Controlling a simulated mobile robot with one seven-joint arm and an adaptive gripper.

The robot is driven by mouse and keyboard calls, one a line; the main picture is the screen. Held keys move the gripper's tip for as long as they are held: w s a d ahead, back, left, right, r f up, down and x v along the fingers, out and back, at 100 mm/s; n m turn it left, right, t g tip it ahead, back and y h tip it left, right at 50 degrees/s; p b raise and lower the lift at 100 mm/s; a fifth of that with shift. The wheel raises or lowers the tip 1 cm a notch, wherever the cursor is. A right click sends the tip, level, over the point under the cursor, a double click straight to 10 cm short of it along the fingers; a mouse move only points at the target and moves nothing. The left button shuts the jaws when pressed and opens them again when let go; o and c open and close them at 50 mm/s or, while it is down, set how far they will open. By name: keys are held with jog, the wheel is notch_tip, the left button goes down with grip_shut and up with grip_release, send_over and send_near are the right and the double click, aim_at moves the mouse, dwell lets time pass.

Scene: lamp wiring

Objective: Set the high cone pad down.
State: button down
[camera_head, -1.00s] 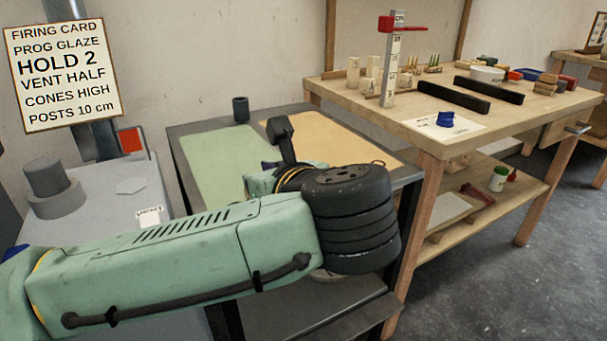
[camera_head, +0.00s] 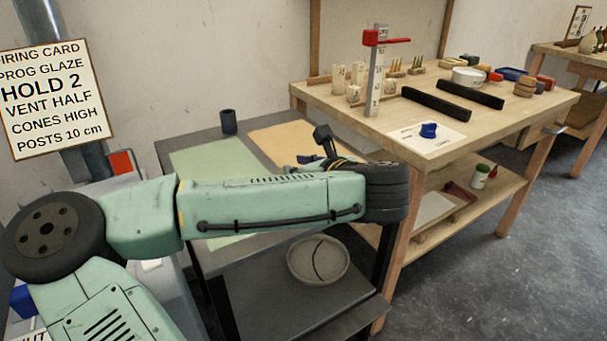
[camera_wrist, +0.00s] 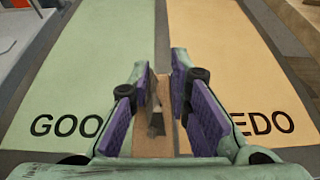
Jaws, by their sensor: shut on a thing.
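In the wrist view, my gripper (camera_wrist: 162,92) has its purple-padded fingers closed around a narrow tan-brown piece (camera_wrist: 153,146), which I take to be the high cone pad. A grey bit shows on it; the fingers hide much of its shape. My gripper is over the seam between the green mat (camera_wrist: 82,70), lettered "GOO…", and the tan mat (camera_wrist: 222,70), lettered "…EDO". In the head view, my gripper (camera_head: 310,160) is partly behind my arm, above the cart's mats, and the held piece cannot be made out.
A dark cup (camera_head: 229,121) stands at the cart's back edge. A round grey dish (camera_head: 318,262) lies on the lower shelf. The wooden bench (camera_head: 480,112) at right holds a post gauge (camera_head: 375,75), small cone pads and dark bars. The visible mat surfaces are mostly bare.

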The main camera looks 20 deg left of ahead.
jog(key=shift+w+d+f, duration=0.1)
jog(key=shift+w+d, duration=0.05)
jog(key=shift+w, duration=0.7)
jog(key=shift+f, duration=1.7)
jog(key=shift+f, duration=0.2)
jog(key=c, duration=1.5)
grip_release()
